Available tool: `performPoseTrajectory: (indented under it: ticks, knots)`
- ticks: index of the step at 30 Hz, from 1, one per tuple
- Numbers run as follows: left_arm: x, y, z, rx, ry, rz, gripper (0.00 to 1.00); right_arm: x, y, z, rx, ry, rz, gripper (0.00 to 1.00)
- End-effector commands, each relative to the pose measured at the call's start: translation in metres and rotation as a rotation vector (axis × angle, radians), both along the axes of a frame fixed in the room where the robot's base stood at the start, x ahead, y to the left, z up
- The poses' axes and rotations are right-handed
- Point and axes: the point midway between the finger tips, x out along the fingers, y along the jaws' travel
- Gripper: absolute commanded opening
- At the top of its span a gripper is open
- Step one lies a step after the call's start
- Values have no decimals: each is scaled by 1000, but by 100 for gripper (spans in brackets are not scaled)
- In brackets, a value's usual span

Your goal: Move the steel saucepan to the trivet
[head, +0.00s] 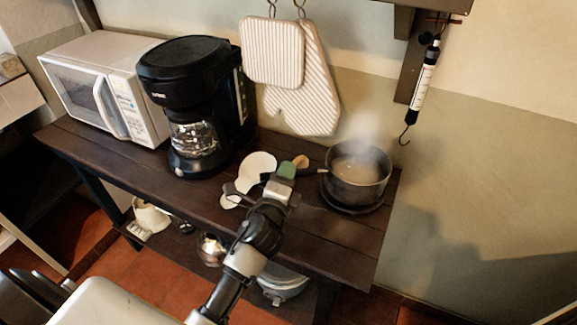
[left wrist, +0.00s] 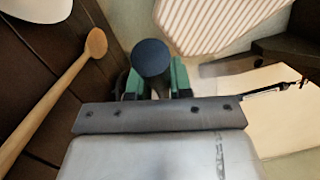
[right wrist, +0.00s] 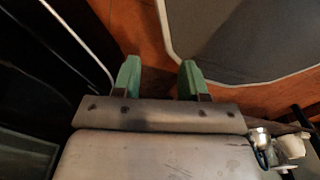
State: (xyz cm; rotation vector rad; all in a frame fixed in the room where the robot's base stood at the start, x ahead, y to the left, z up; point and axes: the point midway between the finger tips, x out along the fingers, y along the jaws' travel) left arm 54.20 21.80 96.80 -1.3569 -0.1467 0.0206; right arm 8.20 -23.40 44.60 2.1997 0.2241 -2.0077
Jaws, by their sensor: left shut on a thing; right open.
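The steel saucepan (head: 357,187) is upright at the right end of the dark wooden shelf, with steam rising from the brown contents. My left gripper (head: 287,170) is to the left of the pan, shut on its dark handle, which shows end-on between the green fingers in the left wrist view (left wrist: 152,58). A dark round piece (head: 351,209), which looks like the trivet, shows under the pan; I cannot tell whether they touch. My right gripper (right wrist: 160,78) is open and empty in the right wrist view, and is not in the head view.
A wooden spoon (left wrist: 62,88) lies beside the left gripper, near a white piece (head: 259,163). A black coffee maker (head: 190,70) and white microwave (head: 100,90) stand to the left. Striped cloths (head: 310,90) hang behind. A hanging scale (head: 425,85) is above right.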

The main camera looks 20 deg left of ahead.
Motion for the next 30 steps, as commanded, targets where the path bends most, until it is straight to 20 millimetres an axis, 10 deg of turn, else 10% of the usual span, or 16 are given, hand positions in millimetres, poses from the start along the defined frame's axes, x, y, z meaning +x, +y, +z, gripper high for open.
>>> performPoseTrajectory:
  ticks: [14,15,19,30]
  knots:
    - [1,-1,-5,-8,-14,-4,0,0,0,-5,-1,0,-1,43]
    - [0,0,-10,0,-2,0,24,0,-1,-5,-1,0,-1,43]
    - [0,0,-10,0,-2,0,43,1,-1,-5,-1,0,-1,43]
    - [-2,0,-8,0,-1,0,46,0,-2,-3,-3,0,-1,43]
